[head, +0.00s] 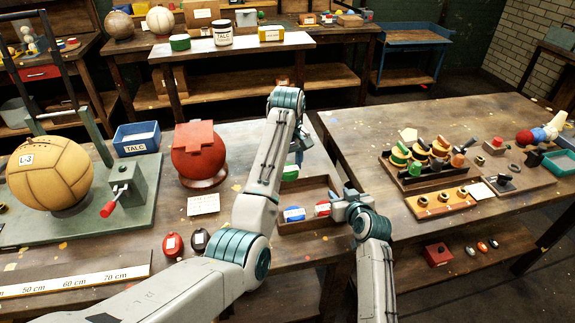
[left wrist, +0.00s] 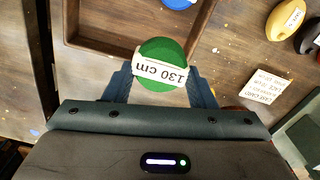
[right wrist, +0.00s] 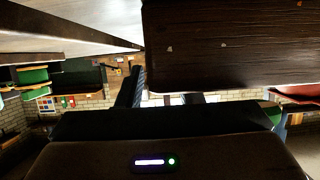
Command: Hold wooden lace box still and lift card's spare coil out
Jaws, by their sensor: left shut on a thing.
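The wooden lace box (head: 318,185) stands on the near table. It holds a blue coil (head: 294,214) and a red coil (head: 322,208). My left gripper (left wrist: 160,85) is shut on a green coil (left wrist: 163,52) labelled "130 cm". In the head view the green coil (head: 290,172) shows at the box's far left corner, partly behind my left arm. In the left wrist view it overlaps the box rim (left wrist: 100,45). My right gripper (head: 343,205) is at the box's right wall, its fingers (left wrist: 160,85) hard to see there; in the right wrist view they stand apart (right wrist: 165,98) beside dark wood.
A white card (head: 203,203) lies left of the box. A red ball (head: 198,152) on a stand is behind it. Red (head: 173,245) and black (head: 200,239) coils lie in front. A rack of coloured coils (head: 430,160) stands on the right table.

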